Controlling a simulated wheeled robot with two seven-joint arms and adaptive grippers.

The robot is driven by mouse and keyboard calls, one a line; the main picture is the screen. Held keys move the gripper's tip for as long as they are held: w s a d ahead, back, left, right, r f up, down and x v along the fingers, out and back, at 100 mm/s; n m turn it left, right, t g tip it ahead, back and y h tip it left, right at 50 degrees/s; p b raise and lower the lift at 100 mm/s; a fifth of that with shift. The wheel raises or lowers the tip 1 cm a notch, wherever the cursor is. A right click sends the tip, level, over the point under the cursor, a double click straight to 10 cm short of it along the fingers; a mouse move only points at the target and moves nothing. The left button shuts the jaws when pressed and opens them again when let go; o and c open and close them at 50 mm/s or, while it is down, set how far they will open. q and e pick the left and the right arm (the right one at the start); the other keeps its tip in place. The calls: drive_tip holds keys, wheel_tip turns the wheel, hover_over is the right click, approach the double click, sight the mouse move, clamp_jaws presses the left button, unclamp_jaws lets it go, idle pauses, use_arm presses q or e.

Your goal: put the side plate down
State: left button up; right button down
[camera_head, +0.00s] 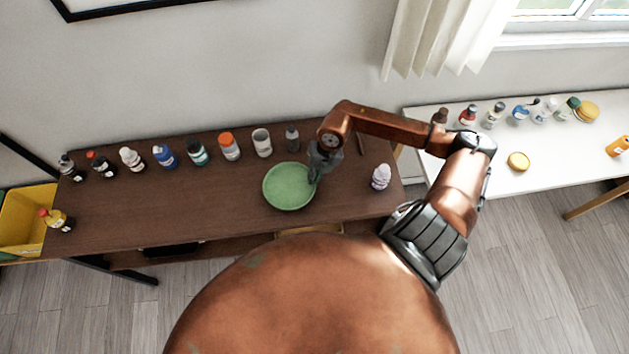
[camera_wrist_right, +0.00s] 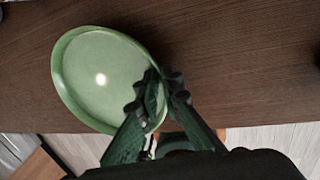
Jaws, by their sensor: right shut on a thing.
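The side plate (camera_head: 288,187) is a round green plate with a raised rim. In the head view it is over the middle-right part of the dark brown table (camera_head: 225,206). My right gripper (camera_head: 318,174) is at the plate's right edge, shut on its rim. In the right wrist view the plate (camera_wrist_right: 98,78) fills the upper left, and my gripper's fingers (camera_wrist_right: 160,95) pinch its rim. The plate looks slightly tilted there. I cannot tell whether its underside touches the table. My left gripper is not in either view.
Several bottles and jars line the table's back edge, including an orange-capped jar (camera_head: 229,147) and a white cup (camera_head: 262,142). A white bottle (camera_head: 381,177) stands right of the plate. A yellow bin (camera_head: 27,219) is at far left.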

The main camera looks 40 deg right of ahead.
drive_tip(key=x, duration=0.2)
drive_tip(key=shift+s+d+f, duration=0.1)
drive_tip(key=shift+d+f, duration=0.1)
drive_tip(key=shift+f, duration=0.2)
drive_tip(key=c, duration=2.1)
unclamp_jaws()
drive_tip(key=shift+r, duration=0.1)
drive_tip(key=v, duration=1.1)
drive_tip(key=shift+r, duration=0.4)
drive_tip(key=shift+s+d, duration=0.1)
drive_tip(key=shift+s, duration=0.05)
